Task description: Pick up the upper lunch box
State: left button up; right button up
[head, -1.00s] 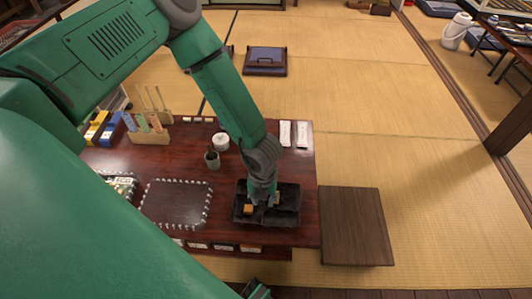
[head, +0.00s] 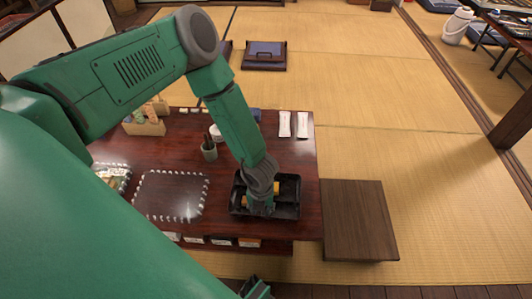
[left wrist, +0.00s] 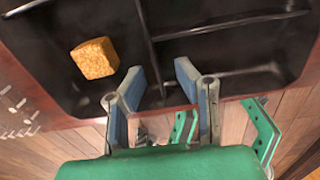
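The black lunch box (head: 292,210), a divided tray, lies on the front right of the low red-brown table. In the left wrist view its dark floor and dividers (left wrist: 148,38) fill the top, with a golden-brown food cube (left wrist: 96,58) in the left compartment. I cannot tell a second box beneath it. My left gripper (head: 262,212) is over its near side. In the left wrist view the gripper (left wrist: 165,78) has its two blue-grey fingers apart at the near wall, with a gap between them; contact is unclear. A dark and green part at the bottom of the head view may be my right gripper (head: 256,290).
The low table (head: 290,160) also bears a dark board edged with white dots (head: 170,196), a grey cup with utensils (head: 209,150), white packets (head: 302,125) and a wooden holder (head: 147,127).

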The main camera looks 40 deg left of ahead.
pick_arm(q)
jog(key=shift+f, duration=0.1)
grip_shut()
